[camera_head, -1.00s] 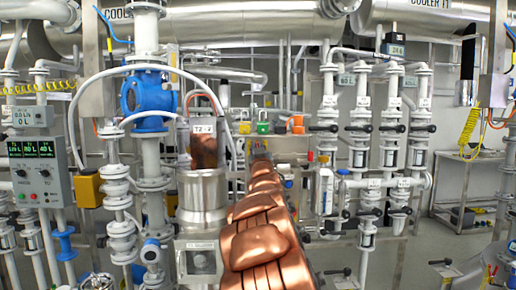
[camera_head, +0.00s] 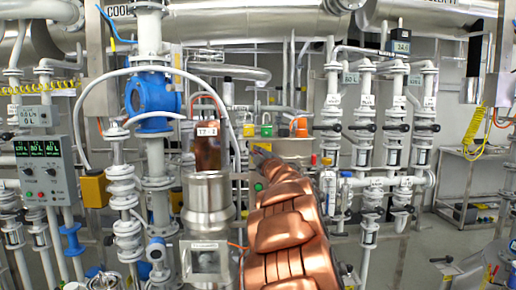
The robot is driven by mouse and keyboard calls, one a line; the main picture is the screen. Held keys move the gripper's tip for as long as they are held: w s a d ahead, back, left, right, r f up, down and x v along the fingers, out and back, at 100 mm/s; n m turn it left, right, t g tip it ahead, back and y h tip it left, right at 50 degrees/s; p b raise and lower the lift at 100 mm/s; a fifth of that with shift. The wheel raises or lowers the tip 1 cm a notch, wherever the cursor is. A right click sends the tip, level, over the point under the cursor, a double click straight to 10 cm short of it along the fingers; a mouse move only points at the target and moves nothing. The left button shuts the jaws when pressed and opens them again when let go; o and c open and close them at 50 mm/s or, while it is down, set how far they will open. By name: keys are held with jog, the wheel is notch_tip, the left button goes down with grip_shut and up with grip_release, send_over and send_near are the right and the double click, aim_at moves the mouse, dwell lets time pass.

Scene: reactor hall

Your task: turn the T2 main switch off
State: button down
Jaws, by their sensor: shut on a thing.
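My copper-coloured arm reaches up the middle of the head view to my gripper (camera_head: 262,150), small and dark at its far end. It is at a small yellow box (camera_head: 252,160), which seems to be the T2 main switch. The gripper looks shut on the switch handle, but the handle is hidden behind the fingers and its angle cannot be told. A vessel (camera_head: 207,188) with a T2 label and brown liquid in its glass stands just left of the arm.
Valves and pipes (camera_head: 363,150) stand close on the right, and a blue valve (camera_head: 150,100) on the left. A display box (camera_head: 42,168) is at far left. Floor shows at the lower right.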

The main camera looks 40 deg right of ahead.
jog(key=shift+f+n+g+y+p, duration=0.15)
jog(key=shift+n+g+y+p, duration=0.15)
jog(key=shift+n+p, duration=0.45)
jog(key=shift+f+n+g+y+p, duration=0.15)
jog(key=shift+n+g+p, duration=0.15)
jog(key=shift+n, duration=0.9)
jog(key=shift+f+n+g+y+p, duration=0.15)
jog(key=shift+n+g+y+p, duration=0.15)
jog(key=shift+n+p, duration=0.45)
jog(key=shift+w+n, duration=0.1)
jog(key=shift+n, duration=0.2)
jog(key=c, duration=1.2)
grip_release()
jog(key=shift+a, duration=0.1)
jog(key=v, duration=1.2)
